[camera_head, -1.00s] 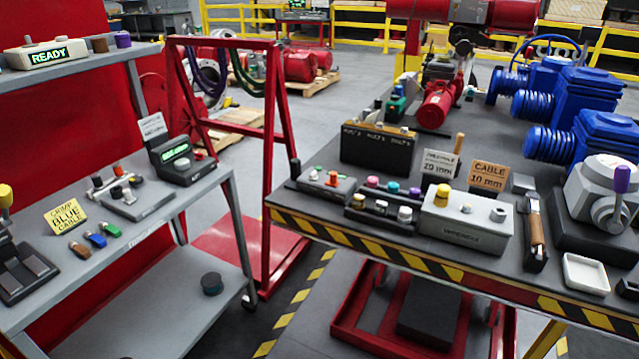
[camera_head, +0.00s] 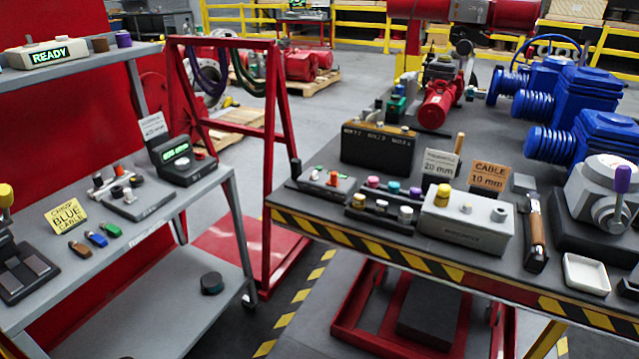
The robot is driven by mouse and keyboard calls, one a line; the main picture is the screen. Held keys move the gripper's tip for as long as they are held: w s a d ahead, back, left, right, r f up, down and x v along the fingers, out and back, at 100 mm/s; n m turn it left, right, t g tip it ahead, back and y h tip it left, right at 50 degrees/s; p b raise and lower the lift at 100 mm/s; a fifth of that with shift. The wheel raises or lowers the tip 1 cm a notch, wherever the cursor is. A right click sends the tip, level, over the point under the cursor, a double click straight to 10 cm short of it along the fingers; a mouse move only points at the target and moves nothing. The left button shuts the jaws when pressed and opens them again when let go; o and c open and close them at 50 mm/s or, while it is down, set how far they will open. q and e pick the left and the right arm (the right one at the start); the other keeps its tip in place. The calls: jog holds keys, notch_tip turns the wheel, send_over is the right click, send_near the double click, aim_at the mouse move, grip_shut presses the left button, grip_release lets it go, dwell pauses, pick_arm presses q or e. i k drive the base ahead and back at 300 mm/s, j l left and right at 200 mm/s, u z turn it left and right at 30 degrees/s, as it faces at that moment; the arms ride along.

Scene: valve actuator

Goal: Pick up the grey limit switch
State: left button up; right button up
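No part is clearly labelled as the grey limit switch, so I cannot tell for certain which it is. A small plain grey block (camera_head: 523,183) sits on the right-hand table behind the long-handled tool. A larger light grey box (camera_head: 467,218) with a yellow knob and other round parts on top stands near that table's front edge. A grey actuator body (camera_head: 598,196) with a purple-topped lever sits at the far right. Neither of my grippers is in the picture.
The dark table (camera_head: 440,262) has a yellow-black striped front edge. A wooden-handled tool (camera_head: 536,230), a white tray (camera_head: 586,274) and blue actuators (camera_head: 600,138) crowd its right side. A grey cart (camera_head: 120,262) stands left, with a red frame (camera_head: 276,170) between. The floor between them is partly clear.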

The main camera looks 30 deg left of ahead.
aim_at(341, 194)
jog(key=i+j, duration=0.25)
jog(key=j, duration=0.15)
jog(key=i+j, duration=0.2)
jog(key=j, duration=0.2)
jog(key=i+j, duration=0.45)
jog(key=j, duration=0.3)
jog(key=i+j, duration=0.25)
jog(key=j, duration=0.15)
